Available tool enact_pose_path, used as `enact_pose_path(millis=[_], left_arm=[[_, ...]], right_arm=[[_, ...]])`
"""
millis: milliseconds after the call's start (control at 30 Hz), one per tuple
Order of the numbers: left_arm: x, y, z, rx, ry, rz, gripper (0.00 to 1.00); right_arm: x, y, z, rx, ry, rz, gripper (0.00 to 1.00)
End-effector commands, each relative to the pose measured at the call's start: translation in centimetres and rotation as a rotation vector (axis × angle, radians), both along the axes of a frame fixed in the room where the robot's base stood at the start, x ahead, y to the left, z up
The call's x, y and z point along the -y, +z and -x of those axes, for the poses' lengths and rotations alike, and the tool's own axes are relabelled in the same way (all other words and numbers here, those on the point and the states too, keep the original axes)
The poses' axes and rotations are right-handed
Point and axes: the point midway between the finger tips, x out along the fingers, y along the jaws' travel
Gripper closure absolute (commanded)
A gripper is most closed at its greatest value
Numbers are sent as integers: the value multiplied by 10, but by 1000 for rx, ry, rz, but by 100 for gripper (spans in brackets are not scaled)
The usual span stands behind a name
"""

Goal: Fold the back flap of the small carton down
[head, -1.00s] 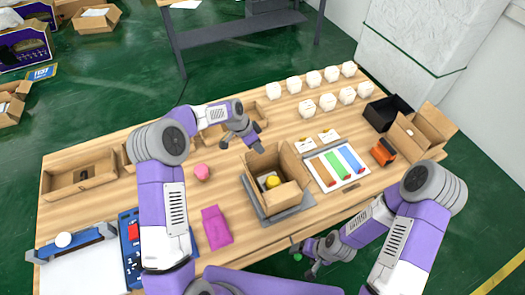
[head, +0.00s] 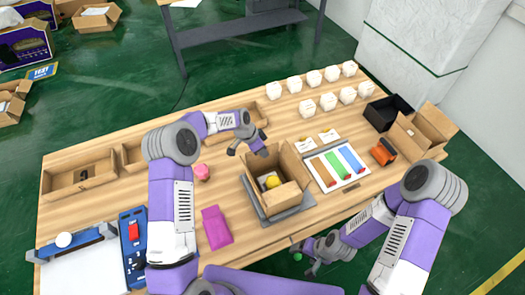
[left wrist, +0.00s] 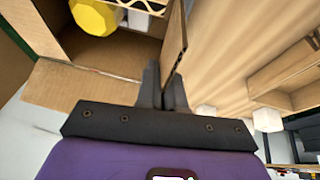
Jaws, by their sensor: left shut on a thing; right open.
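The small carton (head: 283,196) stands open on a grey board (head: 294,211) near the middle of the table, with flaps raised at its far side. A yellow item (head: 272,182) and something white lie inside it. My left gripper (head: 261,152) is at the carton's back edge. In the left wrist view, its fingers (left wrist: 162,88) are shut on an upright cardboard flap (left wrist: 175,42), seen nearly edge-on. The yellow item (left wrist: 95,17) shows inside the carton there too. My right gripper (head: 308,263) is open and low by the table's front edge, away from the carton.
A pink ball (head: 202,172) and a magenta pouch (head: 216,227) lie left of the carton. A tray with coloured strips (head: 341,166) is to its right. Several white items (head: 328,101) stand behind. A larger open carton (head: 421,131) is at the right.

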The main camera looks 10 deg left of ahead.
Motion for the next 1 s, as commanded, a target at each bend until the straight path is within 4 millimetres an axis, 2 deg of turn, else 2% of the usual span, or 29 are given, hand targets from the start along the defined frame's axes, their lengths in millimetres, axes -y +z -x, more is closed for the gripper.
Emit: enact_pose_path(millis=[167, 367, 1000], left_arm=[[0, 0, 0, 9, -1, -6, 100], [2, -1, 3, 65, -2, -43, 100], [11, -6, 14, 381, -4, -253, 100]], right_arm=[[0, -2, 0, 0, 0, 0, 22], [0, -15, 0, 0, 0, 0, 22], [0, -101, 0, 0, 0, 0, 22]])
